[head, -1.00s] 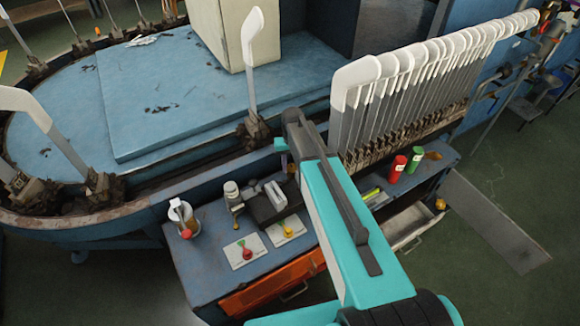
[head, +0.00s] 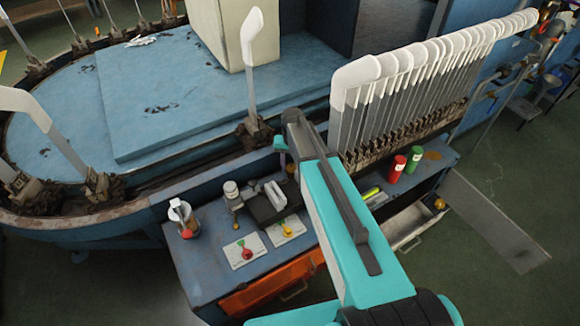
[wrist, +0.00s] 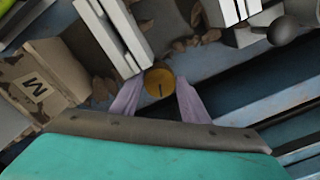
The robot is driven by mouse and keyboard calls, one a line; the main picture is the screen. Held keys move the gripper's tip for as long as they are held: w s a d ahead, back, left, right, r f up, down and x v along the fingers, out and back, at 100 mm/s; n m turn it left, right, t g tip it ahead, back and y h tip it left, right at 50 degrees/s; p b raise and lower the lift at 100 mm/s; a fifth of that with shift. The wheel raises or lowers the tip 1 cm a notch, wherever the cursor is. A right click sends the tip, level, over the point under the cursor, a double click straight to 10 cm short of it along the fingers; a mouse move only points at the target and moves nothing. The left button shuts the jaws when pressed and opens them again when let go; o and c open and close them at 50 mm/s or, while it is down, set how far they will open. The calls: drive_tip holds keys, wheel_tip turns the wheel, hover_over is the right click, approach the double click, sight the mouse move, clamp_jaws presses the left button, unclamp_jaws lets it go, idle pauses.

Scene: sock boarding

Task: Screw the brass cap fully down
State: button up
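The brass cap (wrist: 154,76) is a round, gold-coloured disc with a short dark mark on its top, seen from above in the wrist view. My gripper (wrist: 160,88) has its two pale purple fingers on either side of the cap. Both fingertips appear to touch the cap's rim, so the gripper looks shut on it. What the cap sits on is hidden under it. In the head view my teal arm reaches over the blue bench, and the cap cannot be made out there.
A brown box marked M (wrist: 38,84) and pale boards (wrist: 110,35) lie close by in the wrist view. In the head view, a row of white-topped sock boards (head: 400,75) stands beyond my arm.

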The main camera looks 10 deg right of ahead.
sight(292, 168)
drive_tip(key=shift+o, duration=1.1)
drive_tip(key=shift+s+d, duration=0.1)
drive_tip(key=shift+d, duration=0.1)
drive_tip(key=shift+r, duration=0.15)
wheel_tip(292, 168, up, 14)
drive_tip(key=shift+w+a+f+b, duration=0.2)
drive_tip(key=shift+f+b, duration=0.05)
drive_tip(key=shift+b, duration=0.1)
